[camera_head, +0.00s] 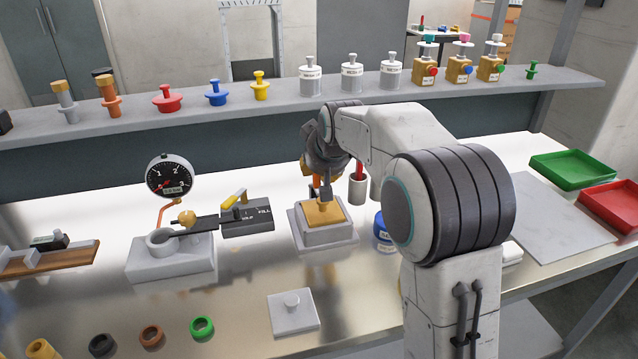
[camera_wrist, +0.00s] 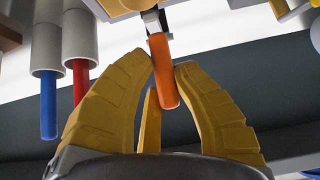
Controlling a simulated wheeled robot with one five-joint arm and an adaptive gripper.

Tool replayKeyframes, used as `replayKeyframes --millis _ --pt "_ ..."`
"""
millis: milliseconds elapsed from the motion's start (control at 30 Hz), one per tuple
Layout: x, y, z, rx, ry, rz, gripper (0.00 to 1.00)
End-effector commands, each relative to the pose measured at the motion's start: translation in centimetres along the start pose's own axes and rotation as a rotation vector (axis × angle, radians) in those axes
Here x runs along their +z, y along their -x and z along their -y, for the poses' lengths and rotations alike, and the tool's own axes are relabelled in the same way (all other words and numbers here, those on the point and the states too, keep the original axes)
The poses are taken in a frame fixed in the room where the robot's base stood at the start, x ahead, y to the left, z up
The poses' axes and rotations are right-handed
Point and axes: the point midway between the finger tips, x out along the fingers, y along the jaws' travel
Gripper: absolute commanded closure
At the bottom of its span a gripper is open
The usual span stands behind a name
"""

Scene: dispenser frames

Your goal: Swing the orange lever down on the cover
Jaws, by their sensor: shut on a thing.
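My gripper (camera_wrist: 163,62) has yellow fingers around the orange lever (camera_wrist: 162,72) in the wrist view, shut on it near the fingertips. The lever joins a small metal mount (camera_wrist: 153,20) at the top of that view and points back toward my palm. In the head view my gripper (camera_head: 318,180) is just above the tan cover (camera_head: 322,214) on a grey block (camera_head: 328,238). There the gripper largely hides the lever, so its exact tilt cannot be told.
Close by are grey tubes with a red rod (camera_wrist: 81,85) and a blue rod (camera_wrist: 48,105). A knobbed grey plate (camera_head: 293,312) lies in front.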

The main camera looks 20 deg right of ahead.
Motion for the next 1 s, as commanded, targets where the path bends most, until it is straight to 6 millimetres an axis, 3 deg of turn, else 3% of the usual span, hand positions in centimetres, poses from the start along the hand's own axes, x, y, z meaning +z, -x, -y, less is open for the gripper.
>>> replayKeyframes --millis 667,700,1000 --pt "0.45 0.17 0.12 -0.001 -0.002 -0.075 1.0" --pt "0.46 0.17 0.12 -0.001 -0.002 -0.075 0.72" --pt "0.44 0.18 0.07 0.0 -0.001 -0.076 0.47"
